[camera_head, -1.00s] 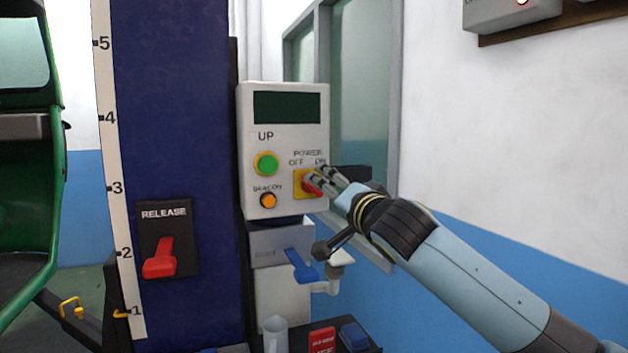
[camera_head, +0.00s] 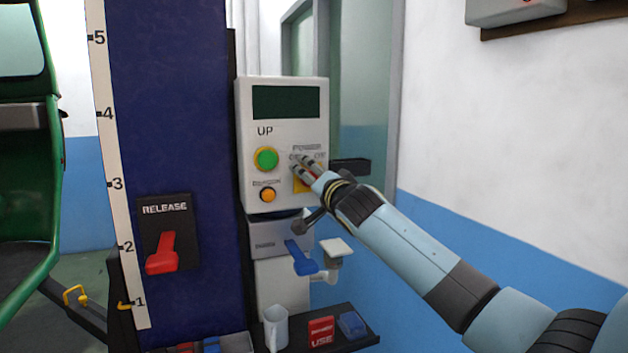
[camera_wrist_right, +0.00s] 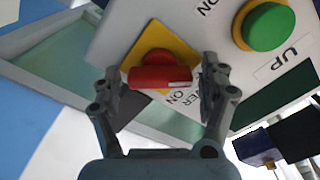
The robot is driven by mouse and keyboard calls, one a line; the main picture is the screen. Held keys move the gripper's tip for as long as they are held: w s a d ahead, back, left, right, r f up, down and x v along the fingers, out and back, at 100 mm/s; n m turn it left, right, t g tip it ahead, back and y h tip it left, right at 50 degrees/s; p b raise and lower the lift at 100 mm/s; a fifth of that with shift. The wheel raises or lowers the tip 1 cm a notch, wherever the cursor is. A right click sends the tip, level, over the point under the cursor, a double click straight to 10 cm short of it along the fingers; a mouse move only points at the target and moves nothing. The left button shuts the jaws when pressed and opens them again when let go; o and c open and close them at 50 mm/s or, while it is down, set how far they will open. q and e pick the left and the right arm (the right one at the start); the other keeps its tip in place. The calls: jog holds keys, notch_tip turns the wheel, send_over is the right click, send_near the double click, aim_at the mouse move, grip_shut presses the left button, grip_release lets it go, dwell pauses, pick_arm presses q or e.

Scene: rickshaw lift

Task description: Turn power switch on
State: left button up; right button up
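The white control box (camera_head: 283,115) stands beside the blue column and carries the power switch, a red knob on a yellow plate (camera_head: 302,187). My right gripper (camera_head: 304,166) is in front of the switch and covers most of the knob in the head view. In the right wrist view the red knob (camera_wrist_right: 158,73) lies between the two fingers of my right gripper (camera_wrist_right: 160,88). The fingers are apart, one at each end of the knob's bar, with slim gaps. The ON and OFF marks are partly covered, so the knob's setting is unclear. My left gripper is out of view.
A green UP button (camera_head: 266,159) and an orange beacon button (camera_head: 267,195) sit left of the switch. A blue lever (camera_head: 301,258) is below the box. A red RELEASE lever (camera_head: 161,253) is on the column. A shelf below holds a mug (camera_head: 276,328).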

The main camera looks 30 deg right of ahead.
jog(key=c, duration=1)
jog(key=shift+o, duration=0.2)
jog(key=shift+f+m+b, duration=0.1)
jog(key=shift+m+b, duration=0.2)
jog(key=shift+b, duration=0.2)
jog(key=m+b, duration=0.2)
jog(key=b, duration=0.1)
jog(key=m+b, duration=0.3)
jog(key=b, duration=0.1)
jog(key=m+b, duration=0.3)
jog(key=shift+f, duration=0.25)
jog(key=m+b, duration=0.3)
jog(key=m, duration=0.1)
jog(key=shift+f, duration=0.1)
jog(key=shift+m+b, duration=1.2)
jog(key=shift+m, duration=0.7)
jog(key=o, duration=1.2)
jog(key=shift+s, duration=0.1)
